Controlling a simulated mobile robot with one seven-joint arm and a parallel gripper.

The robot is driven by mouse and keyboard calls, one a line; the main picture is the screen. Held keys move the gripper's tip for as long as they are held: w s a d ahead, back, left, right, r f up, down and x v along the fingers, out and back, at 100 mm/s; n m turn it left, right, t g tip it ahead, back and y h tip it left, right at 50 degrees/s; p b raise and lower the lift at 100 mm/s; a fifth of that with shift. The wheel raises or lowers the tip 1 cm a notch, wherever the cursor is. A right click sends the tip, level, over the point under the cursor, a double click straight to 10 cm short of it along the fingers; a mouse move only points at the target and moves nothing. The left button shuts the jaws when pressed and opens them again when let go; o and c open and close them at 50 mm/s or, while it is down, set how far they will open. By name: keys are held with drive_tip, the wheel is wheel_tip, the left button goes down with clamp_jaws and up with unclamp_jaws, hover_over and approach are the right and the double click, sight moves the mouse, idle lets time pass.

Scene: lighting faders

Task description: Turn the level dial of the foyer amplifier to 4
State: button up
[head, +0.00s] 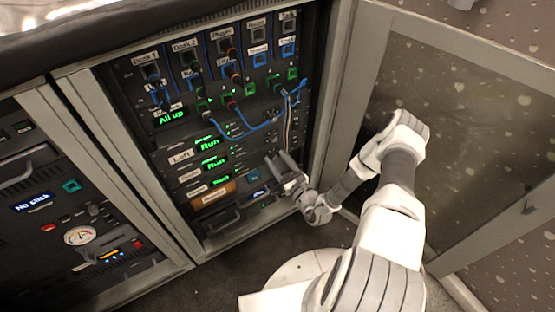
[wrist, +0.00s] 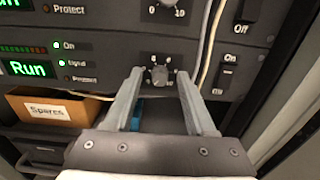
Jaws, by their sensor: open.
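A small grey dial (wrist: 160,77) sits on the lowest amplifier panel (wrist: 110,62) in the wrist view, to the right of a green "Run" display (wrist: 30,68). Part of its number scale is hidden, and I cannot tell where its pointer stands. My gripper (wrist: 160,82) is open, with one finger on each side of the dial; I cannot tell whether either touches it. In the head view my gripper (head: 278,161) is at the right side of the amplifier rows. The lowest row's name label (head: 196,190) is too small to read there.
An On/Off switch (wrist: 228,78) is right of the fingers. Pale cables (wrist: 211,42) hang close by the right finger. Another dial (wrist: 167,10) sits above. A "Spares" box (wrist: 47,107) stands below left. The open cabinet door (head: 450,130) is right of my arm.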

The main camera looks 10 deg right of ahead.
drive_tip(key=shift+c, duration=0.3)
clamp_jaws()
drive_tip(key=shift+m, duration=0.4)
drive_tip(key=m+p, duration=0.1)
drive_tip(key=m, duration=0.3)
drive_tip(key=shift+m, duration=0.4)
drive_tip(key=m+p, duration=0.1)
drive_tip(key=m, duration=0.4)
drive_tip(key=shift+d, duration=0.1)
drive_tip(key=m, duration=0.5)
drive_tip(key=shift+f+m, duration=0.1)
drive_tip(key=shift+m, duration=2.8)
